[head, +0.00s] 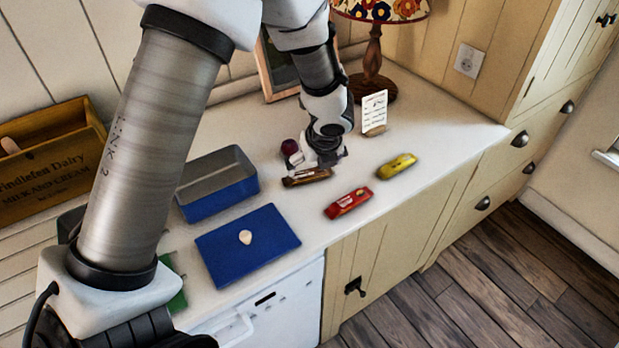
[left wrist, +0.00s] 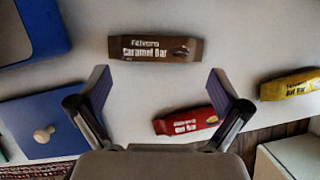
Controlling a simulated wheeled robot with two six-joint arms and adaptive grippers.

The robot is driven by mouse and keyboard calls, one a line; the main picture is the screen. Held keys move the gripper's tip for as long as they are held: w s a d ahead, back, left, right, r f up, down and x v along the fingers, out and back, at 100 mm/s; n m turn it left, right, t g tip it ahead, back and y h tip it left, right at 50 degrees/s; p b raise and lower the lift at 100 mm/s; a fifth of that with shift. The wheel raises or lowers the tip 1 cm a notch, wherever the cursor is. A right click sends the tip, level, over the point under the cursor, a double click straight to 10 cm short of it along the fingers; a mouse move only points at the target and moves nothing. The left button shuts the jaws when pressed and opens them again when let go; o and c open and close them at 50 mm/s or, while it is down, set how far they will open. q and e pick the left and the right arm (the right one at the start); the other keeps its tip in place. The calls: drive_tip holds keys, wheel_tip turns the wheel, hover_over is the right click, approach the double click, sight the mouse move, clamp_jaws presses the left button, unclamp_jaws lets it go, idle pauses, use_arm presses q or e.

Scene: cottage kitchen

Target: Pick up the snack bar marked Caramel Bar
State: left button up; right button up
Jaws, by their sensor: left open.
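The brown snack bar marked Caramel Bar (left wrist: 155,49) lies flat on the white counter, just beyond my open fingertips in the left wrist view. In the head view the brown bar (head: 307,177) is directly below and in front of my left gripper (head: 322,158), which hides part of its far side. My left gripper (left wrist: 160,80) is open and empty, with its two fingers spread apart. The bar is not between the fingers in the wrist picture. My right gripper does not show.
A red bar (head: 348,203) and a yellow bar (head: 396,166) lie to the right. An open blue box (head: 219,196) and a blue lid (head: 270,226) with a pale knob are to the left. A dark round thing (head: 289,147), a card (head: 374,111) and a lamp (head: 373,70) stand behind.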

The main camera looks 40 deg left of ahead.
sight(306, 173)
use_arm(q)
drive_tip(key=x, duration=0.3)
drive_tip(key=a+x, duration=0.1)
drive_tip(key=x, duration=0.1)
drive_tip(key=shift+s+r+b, duration=0.15)
drive_tip(key=shift+s+b, duration=0.15)
drive_tip(key=shift+w+d, duration=0.15)
drive_tip(key=shift+d, duration=0.15)
drive_tip(key=shift+c, duration=0.7)
drive_tip(key=shift+d+r, duration=0.1)
drive_tip(key=c, duration=0.5)
drive_tip(key=shift+c, duration=1.3)
